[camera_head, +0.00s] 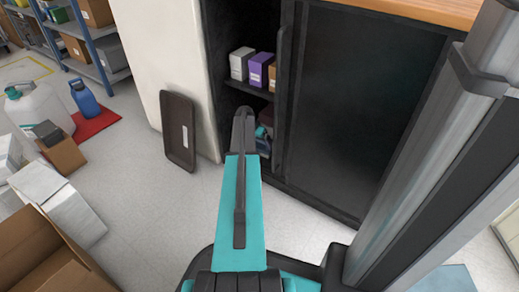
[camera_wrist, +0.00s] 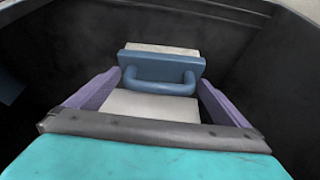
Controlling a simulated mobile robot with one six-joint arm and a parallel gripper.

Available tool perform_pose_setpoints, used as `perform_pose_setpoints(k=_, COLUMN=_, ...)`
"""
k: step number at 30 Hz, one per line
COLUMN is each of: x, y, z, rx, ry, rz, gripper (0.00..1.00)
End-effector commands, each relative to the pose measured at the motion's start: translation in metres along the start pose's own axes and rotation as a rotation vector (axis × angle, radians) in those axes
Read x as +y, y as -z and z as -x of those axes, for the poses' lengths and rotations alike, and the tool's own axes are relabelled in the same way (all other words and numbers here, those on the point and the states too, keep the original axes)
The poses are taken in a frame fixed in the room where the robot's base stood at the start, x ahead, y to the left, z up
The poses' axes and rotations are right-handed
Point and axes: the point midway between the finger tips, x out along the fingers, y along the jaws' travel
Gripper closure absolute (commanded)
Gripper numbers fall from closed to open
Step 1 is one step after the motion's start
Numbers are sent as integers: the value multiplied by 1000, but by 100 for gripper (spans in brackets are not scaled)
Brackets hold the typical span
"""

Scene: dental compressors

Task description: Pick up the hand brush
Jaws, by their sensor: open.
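The hand brush (camera_wrist: 160,68) appears in the wrist view as a blue block with a looped blue handle towards me and a pale part, probably its bristles, on the far side. My gripper (camera_wrist: 158,88) is open, its two purple fingers reaching forward on either side of the handle. The fingers seem apart from the brush; the exact gap is hard to tell. In the head view my arm reaches into the lower part of a dark cabinet (camera_head: 365,105). There my gripper is mostly hidden, and I cannot make out the brush.
Dark cabinet walls close in on both sides in the wrist view. Above my gripper, a shelf holds a white box (camera_head: 241,63) and a purple box (camera_head: 261,70). A brown tray (camera_head: 178,131) leans on the pale side panel. An open carton (camera_head: 45,255) stands at left.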

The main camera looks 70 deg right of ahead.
Motion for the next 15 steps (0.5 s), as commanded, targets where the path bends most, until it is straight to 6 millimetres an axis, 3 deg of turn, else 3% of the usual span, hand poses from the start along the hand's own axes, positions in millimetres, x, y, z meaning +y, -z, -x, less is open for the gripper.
perform_pose_setpoints(k=9, x=0, y=0, z=0, rx=0, ry=0, rz=0, gripper=0)
perform_pose_setpoints(k=15, x=0, y=0, z=0, rx=0, ry=0, rz=0, gripper=32)
